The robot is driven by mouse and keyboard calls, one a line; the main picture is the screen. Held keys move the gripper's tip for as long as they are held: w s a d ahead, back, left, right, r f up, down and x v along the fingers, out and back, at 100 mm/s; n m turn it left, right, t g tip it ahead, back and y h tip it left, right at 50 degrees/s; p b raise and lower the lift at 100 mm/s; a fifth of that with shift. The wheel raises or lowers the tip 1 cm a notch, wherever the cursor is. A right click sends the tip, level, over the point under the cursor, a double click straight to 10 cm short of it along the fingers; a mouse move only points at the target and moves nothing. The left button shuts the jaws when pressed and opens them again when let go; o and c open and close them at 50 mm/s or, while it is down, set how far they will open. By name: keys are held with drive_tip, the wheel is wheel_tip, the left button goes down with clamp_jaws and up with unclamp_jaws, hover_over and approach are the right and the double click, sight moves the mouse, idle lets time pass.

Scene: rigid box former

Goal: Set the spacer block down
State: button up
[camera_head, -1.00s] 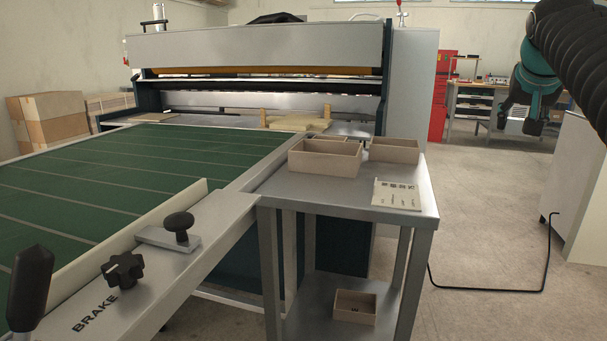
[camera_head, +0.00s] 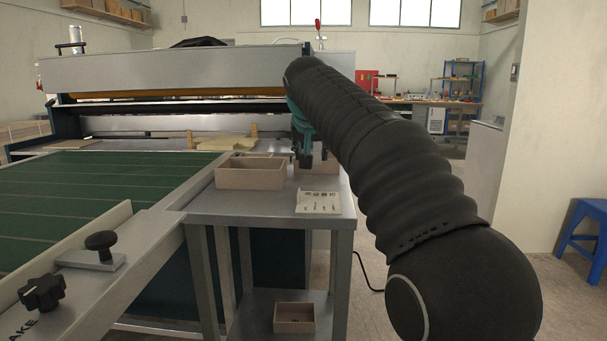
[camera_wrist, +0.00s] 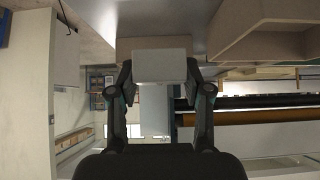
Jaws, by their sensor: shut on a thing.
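My gripper (camera_wrist: 160,72) is shut on a pale, plain-faced spacer block (camera_wrist: 161,58), which sits between the two fingertips in the wrist view. In the head view my gripper (camera_head: 305,158) hangs over the back right of the metal side table (camera_head: 270,207), in front of the right-hand box. The block cannot be made out there. In the wrist view the metal tabletop (camera_wrist: 165,17) shows beyond the block; I cannot tell whether they touch.
A beige open box (camera_head: 250,180) stands on the table, with another box (camera_head: 320,167) partly behind my gripper. A printed sheet (camera_head: 318,201) lies near the front right. A small box (camera_head: 294,318) is on the lower shelf. The green-bedded machine (camera_head: 80,190) adjoins at left.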

sight(306, 180)
drive_tip(key=shift+w+a+f, duration=0.15)
drive_tip(key=shift+a+f, duration=0.25)
drive_tip(key=shift+a, duration=0.3)
drive_tip(key=shift+f+b, duration=0.6)
drive_tip(key=shift+f, duration=1.45)
drive_tip(key=shift+f, duration=0.1)
drive_tip(key=o, duration=1.1)
drive_tip(key=shift+c, duration=0.2)
